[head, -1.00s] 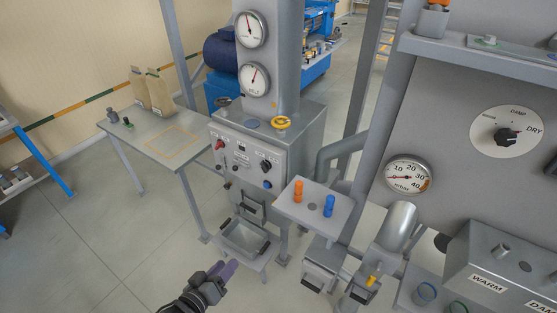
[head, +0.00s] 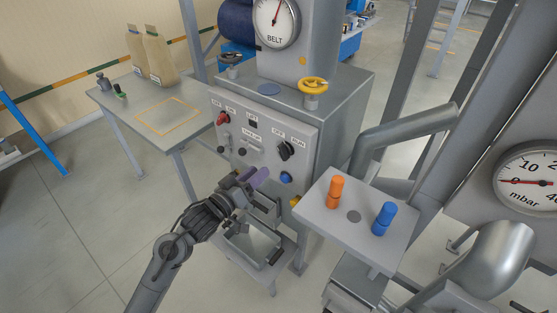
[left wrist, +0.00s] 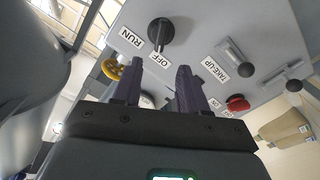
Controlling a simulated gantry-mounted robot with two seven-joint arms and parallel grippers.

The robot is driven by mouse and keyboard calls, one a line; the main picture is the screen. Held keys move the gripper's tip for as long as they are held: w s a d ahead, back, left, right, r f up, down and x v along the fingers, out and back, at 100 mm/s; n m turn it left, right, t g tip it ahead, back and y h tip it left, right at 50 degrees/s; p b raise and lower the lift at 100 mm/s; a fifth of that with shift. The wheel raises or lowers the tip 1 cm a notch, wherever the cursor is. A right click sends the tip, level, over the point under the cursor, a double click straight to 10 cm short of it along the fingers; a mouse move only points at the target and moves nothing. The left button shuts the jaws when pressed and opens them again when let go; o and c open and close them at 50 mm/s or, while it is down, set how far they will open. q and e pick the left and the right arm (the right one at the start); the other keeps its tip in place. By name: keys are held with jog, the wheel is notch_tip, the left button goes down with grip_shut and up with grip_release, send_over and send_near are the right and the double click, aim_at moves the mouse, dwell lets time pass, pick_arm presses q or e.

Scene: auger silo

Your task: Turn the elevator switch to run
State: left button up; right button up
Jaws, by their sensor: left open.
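The elevator switch is a black rotary knob (head: 286,150) on the grey control panel (head: 244,147), below the OFF and RUN labels. In the left wrist view, the knob (left wrist: 160,33) is beyond the fingertips, and its grip appears to point toward OFF. My left gripper (head: 254,177) has purple fingers and is in front of the panel, lower left of the knob and apart from it. In the left wrist view, the left gripper (left wrist: 157,82) is open with nothing between its fingers. My right gripper is not in view.
A red knob (head: 222,118), small levers and a blue button (head: 286,178) are on the same panel. A yellow handwheel (head: 313,86) sits above. A shelf (head: 345,235) with orange and blue pegs juts out at right. A tray (head: 252,246) is below the gripper.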

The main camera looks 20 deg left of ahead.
aim_at(280, 153)
pick_arm(q)
jog(key=b+x, duration=0.1)
jog(key=x, duration=0.7)
jog(key=shift+w+b, duration=0.3)
jog(key=shift+b, duration=0.05)
jog(key=shift+x, duration=0.85)
jog(key=shift+c, duration=0.3)
grip_shut()
